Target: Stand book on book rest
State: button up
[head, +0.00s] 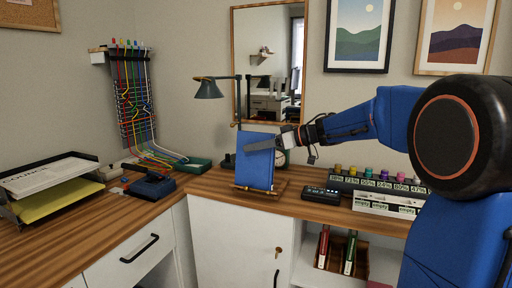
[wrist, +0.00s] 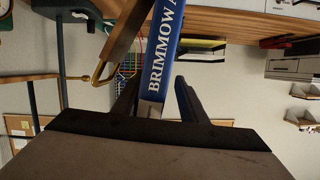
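The blue book (head: 258,172) stands nearly upright on the wooden book rest (head: 280,187), its lower edge behind the rest's small brass hooks. My gripper (head: 262,145) is at the book's upper part, with one grey finger across its front. In the wrist view the book's spine (wrist: 163,55), lettered "BRIMMOW A", lies between the two fingers of my gripper (wrist: 159,80). A narrow gap shows beside the spine, so the fingers look open around the book. The rest (wrist: 124,42) and a brass hook (wrist: 98,76) show at the left there.
A desk lamp (head: 208,90) stands behind the book. A black device (head: 322,194) and a rack of coloured-lid jars (head: 375,181) are to the right. A green tray (head: 195,165), a blue device (head: 152,185) and a paper tray (head: 50,185) are to the left.

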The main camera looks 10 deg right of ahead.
dwell(0.3)
jog(key=v, duration=1.7)
notch_tip(320, 180, up, 7)
jog(key=w+m+t+h, duration=0.2)
jog(key=m+t+h, duration=0.2)
jog(key=t+h, duration=0.4)
jog(key=s+d+f+m+h, duration=0.5)
jog(key=s+f+m+h, duration=0.1)
jog(key=s+f+h, duration=0.15)
jog(key=s+a+f+g+y, duration=0.1)
jog(key=s+a+f+g, duration=0.2)
jog(key=s+f, duration=0.6)
jog(key=s+a+f+g+y, duration=0.1)
jog(key=s+a+f+g, duration=0.3)
jog(key=s+f, duration=0.5)
jog(key=s+a+f+g+y, duration=0.1)
jog(key=s+a+f+g, duration=0.2)
jog(key=s+f, duration=0.6)
jog(key=shift+s+a+g, duration=0.25)
jog(key=shift+a+g, duration=0.05)
jog(key=shift+g, duration=0.4)
